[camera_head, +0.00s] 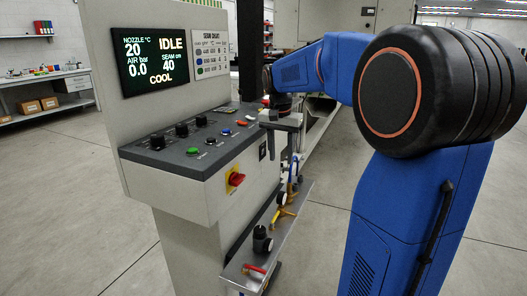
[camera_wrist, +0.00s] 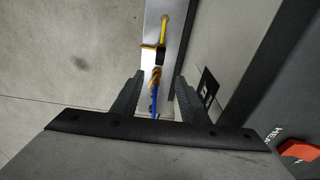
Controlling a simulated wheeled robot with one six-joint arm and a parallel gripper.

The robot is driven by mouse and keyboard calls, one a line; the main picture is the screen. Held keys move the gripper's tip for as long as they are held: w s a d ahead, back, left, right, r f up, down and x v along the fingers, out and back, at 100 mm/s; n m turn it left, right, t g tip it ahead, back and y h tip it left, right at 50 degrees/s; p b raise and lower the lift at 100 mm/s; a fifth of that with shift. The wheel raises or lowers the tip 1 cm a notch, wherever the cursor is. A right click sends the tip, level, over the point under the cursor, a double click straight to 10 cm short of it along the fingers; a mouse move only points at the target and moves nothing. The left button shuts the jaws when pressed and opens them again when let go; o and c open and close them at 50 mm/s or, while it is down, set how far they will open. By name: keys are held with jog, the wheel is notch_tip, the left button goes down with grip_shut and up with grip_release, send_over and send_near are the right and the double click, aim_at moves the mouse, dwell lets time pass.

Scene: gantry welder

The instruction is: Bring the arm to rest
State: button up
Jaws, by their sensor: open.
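My blue arm reaches from the right of the head view across to the console's right side, bent at the elbow. My gripper (camera_head: 287,150) hangs at its end, beside the console's right edge and above a narrow metal shelf (camera_head: 240,276). In the wrist view my gripper (camera_wrist: 158,88) is open, with its two dark fingers apart. A blue-handled part (camera_wrist: 154,103) shows in the gap between the fingers, below them. Nothing is seen held.
The console screen (camera_head: 156,58) reads IDLE, COOL, nozzle 20, air 0.0, seam 40. The shelf carries a yellow valve (camera_head: 283,217), a black knob (camera_head: 261,240) and a red-handled valve (camera_head: 254,268). Floor at left is clear.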

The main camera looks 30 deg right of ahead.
jog(key=s+a+f+n+t, duration=0.1)
jog(key=s+a+f+n, duration=0.2)
jog(key=s, duration=0.6)
jog(key=s+a+f+n+t, duration=0.1)
jog(key=s+a+f+n, duration=0.3)
jog(key=s, duration=0.6)
jog(key=s+a+f+n+t+y, duration=0.1)
jog(key=s+a+f+n+t, duration=0.1)
jog(key=s+a, duration=0.5)
jog(key=s+f+n, duration=0.1)
jog(key=s, duration=0.2)
jog(key=shift+f, duration=0.4)
jog(key=shift+c, duration=0.2)
dwell(0.5)
